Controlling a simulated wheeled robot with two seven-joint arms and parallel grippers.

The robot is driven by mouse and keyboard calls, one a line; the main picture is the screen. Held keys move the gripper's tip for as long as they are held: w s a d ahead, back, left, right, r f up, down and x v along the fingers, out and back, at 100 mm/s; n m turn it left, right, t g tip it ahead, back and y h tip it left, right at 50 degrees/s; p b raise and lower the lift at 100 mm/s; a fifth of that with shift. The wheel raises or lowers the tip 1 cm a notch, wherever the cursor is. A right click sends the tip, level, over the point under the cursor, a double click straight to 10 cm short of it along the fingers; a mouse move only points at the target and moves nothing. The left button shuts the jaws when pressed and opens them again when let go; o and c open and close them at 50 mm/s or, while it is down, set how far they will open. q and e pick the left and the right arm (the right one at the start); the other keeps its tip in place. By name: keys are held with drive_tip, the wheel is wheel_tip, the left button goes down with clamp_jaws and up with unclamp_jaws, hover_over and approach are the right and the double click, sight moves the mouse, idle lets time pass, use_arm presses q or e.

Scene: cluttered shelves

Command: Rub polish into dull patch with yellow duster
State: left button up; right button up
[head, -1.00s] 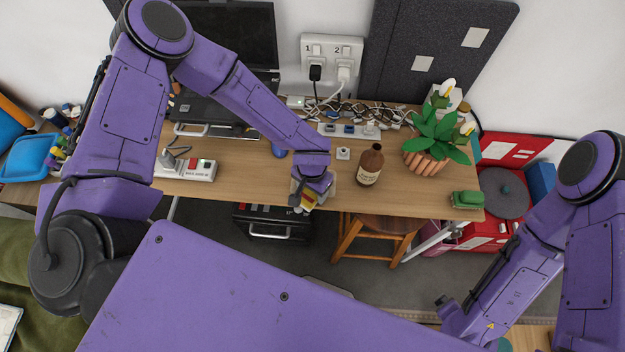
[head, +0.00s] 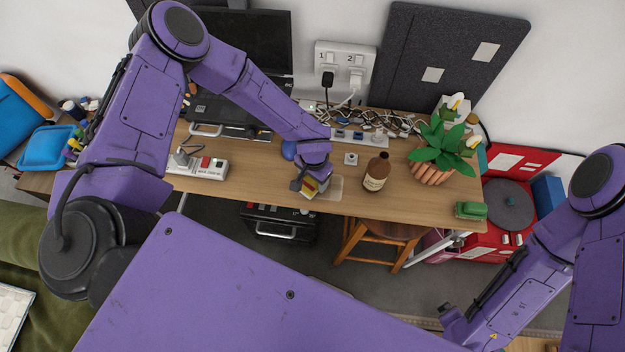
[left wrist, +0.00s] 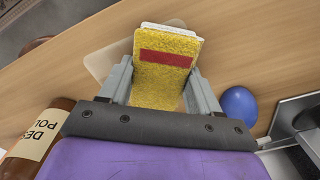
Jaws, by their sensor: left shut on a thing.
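My left gripper (head: 310,187) is shut on the yellow duster (head: 309,189), a yellow fuzzy block with a red band and a pale backing. The duster (left wrist: 163,75) fills the space between the fingers in the left wrist view. The dull patch (head: 329,188) is a pale rounded rectangle near the desk's front edge. The duster overlaps part of it in view, and the patch (left wrist: 100,62) shows left of the duster in the left wrist view. I cannot tell whether duster and desk touch.
A brown polish bottle (head: 376,172) stands upright just right of the patch. A blue egg-shaped object (left wrist: 239,104) lies close to the gripper's other side. A power strip (head: 198,166), laptop (head: 240,75), cables and potted plant (head: 440,155) also occupy the desk (head: 255,183).

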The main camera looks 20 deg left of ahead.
use_arm(q)
drive_tip(key=shift+w+a, duration=0.2)
drive_tip(key=shift+w, duration=0.35)
drive_tip(key=shift+w+a, duration=0.15)
drive_tip(key=shift+w, duration=0.5)
drive_tip(key=shift+w+a, duration=0.15)
drive_tip(key=shift+w, duration=0.45)
wheel_tip(320, 180, up, 7)
drive_tip(key=p, duration=0.6)
drive_tip(key=shift+r, duration=0.1)
drive_tip(key=shift+o, duration=0.8)
drive_tip(key=shift+c, duration=0.8)
